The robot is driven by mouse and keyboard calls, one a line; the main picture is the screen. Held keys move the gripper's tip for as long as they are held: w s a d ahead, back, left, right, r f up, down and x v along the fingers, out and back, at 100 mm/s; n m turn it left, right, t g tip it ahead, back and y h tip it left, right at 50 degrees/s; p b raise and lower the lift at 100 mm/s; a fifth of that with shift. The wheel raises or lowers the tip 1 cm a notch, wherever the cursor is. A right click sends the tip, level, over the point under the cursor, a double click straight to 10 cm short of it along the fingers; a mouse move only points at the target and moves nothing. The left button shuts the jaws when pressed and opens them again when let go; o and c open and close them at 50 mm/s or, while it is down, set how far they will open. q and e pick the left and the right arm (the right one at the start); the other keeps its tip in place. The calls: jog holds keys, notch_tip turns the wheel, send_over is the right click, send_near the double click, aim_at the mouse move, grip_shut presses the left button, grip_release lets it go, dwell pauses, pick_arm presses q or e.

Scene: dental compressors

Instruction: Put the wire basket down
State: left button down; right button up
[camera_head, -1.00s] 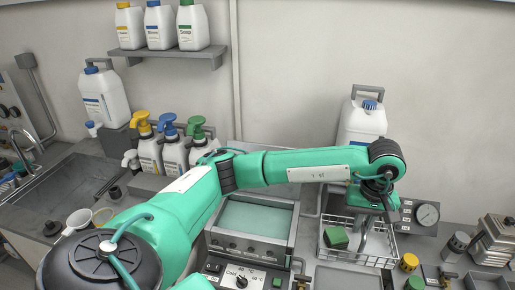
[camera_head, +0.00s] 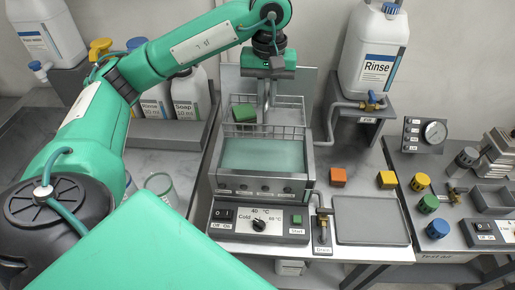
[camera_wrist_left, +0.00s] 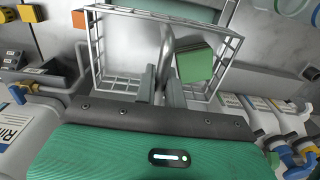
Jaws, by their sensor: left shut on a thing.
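My left gripper (camera_head: 268,72) is shut on the upright handle of the wire basket (camera_head: 290,104). The basket hangs upright at the back of the tank (camera_head: 213,182), which holds pale green liquid (camera_head: 262,155). Its front rim overlaps the tank's rear part; I cannot tell whether it touches the tank. A green block (camera_head: 243,112) lies in the basket's left part. In the left wrist view the gripper (camera_wrist_left: 163,82) pinches the handle, with the basket mesh (camera_wrist_left: 112,75) around it and the green block (camera_wrist_left: 197,68) to the right. My right gripper is not in view.
An orange block (camera_head: 338,176) and a yellow block (camera_head: 387,179) sit right of the tank, near an empty grey tray (camera_head: 372,222). The Rinse jug (camera_head: 374,45) stands on a raised stand at the back right. Soap bottles (camera_head: 188,95) stand at the left.

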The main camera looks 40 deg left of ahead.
aim_at(276, 123)
pick_arm(q)
notch_tip(276, 123, down, 19)
jog(key=p, duration=0.3)
jog(key=shift+d, duration=0.1)
jog(key=shift+f, duration=0.2)
jog(key=c, duration=1.5)
grip_release()
notch_tip(276, 123, up, 11)
jog(key=b, duration=0.2)
jog(key=shift+w+b, duration=0.1)
jog(key=shift+b, duration=0.25)
jog(key=shift+r, duration=0.55)
